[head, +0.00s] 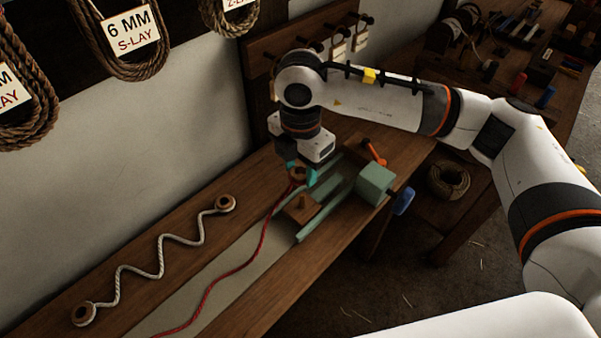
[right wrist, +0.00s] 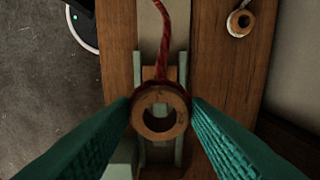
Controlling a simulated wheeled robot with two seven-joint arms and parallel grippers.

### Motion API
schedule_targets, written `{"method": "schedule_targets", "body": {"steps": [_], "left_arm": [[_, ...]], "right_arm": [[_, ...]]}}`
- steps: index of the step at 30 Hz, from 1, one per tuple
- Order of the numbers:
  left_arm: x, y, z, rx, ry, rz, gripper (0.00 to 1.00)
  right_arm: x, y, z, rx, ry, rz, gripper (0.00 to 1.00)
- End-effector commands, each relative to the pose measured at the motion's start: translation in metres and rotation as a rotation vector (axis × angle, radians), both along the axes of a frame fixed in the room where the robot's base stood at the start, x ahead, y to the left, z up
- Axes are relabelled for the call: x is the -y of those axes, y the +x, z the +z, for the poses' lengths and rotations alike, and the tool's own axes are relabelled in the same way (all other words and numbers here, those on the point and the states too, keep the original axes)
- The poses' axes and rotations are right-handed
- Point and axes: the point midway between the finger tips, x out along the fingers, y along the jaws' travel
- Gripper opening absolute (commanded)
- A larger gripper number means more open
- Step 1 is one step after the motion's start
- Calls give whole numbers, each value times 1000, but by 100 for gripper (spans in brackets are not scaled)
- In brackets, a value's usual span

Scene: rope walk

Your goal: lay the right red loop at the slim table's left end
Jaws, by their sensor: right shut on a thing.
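The right red loop (head: 298,172), a wooden ring with red rope around it, is between the fingers of my right gripper (head: 299,173). In the right wrist view, both teal fingers flank the ring (right wrist: 141,115), with red rope (right wrist: 174,40) running away from it. In the head view, this rope (head: 236,266) trails down-left along the grey strip of the slim table (head: 60,297) and leaves the picture. The ring is above or close to a wooden block with a peg (head: 303,208); I cannot tell the gap. My left gripper is not in view.
A white rope (head: 160,258) with a ring at each end lies zigzag along the wall side. Green rails (head: 318,218), a green block (head: 375,184) and a blue handle (head: 403,201) sit near the gripper. Pegs (head: 317,46) stick out from the wall rack.

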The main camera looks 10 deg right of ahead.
Motion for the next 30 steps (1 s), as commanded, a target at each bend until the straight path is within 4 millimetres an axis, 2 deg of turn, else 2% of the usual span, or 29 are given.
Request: {"method": "schedule_targets", "body": {"steps": [11, 30], "left_arm": [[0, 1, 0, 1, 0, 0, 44], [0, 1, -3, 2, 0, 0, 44]], "right_arm": [[-2, -1, 2, -1, 1, 2, 30], [-62, -45, 2, -2, 1, 5, 30]]}}
